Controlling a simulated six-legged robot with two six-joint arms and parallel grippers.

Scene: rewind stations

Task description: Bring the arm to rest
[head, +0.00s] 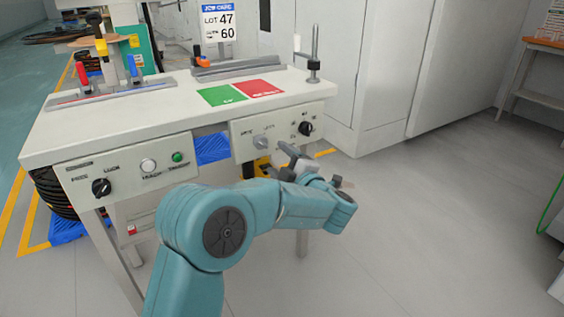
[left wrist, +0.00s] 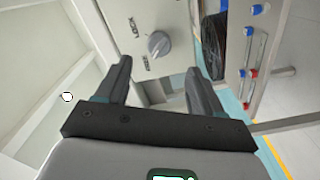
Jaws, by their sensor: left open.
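My left arm (head: 222,232) is teal and reaches in from the bottom of the head view, bent at the elbow. My left gripper (head: 290,157) is in front of the bench's front panel, close to the grey knob (head: 260,142). In the left wrist view its dark fingers (left wrist: 158,66) are apart with nothing held between them. A grey knob (left wrist: 158,44) on a pale panel shows beyond the fingertips, apart from them. My right gripper is in neither view.
The white bench (head: 150,118) carries a green mat (head: 221,95), a red mat (head: 258,88) and a metal post (head: 314,55). Its front has a black knob (head: 101,187) and a green button (head: 178,157). White cabinets (head: 385,65) stand behind.

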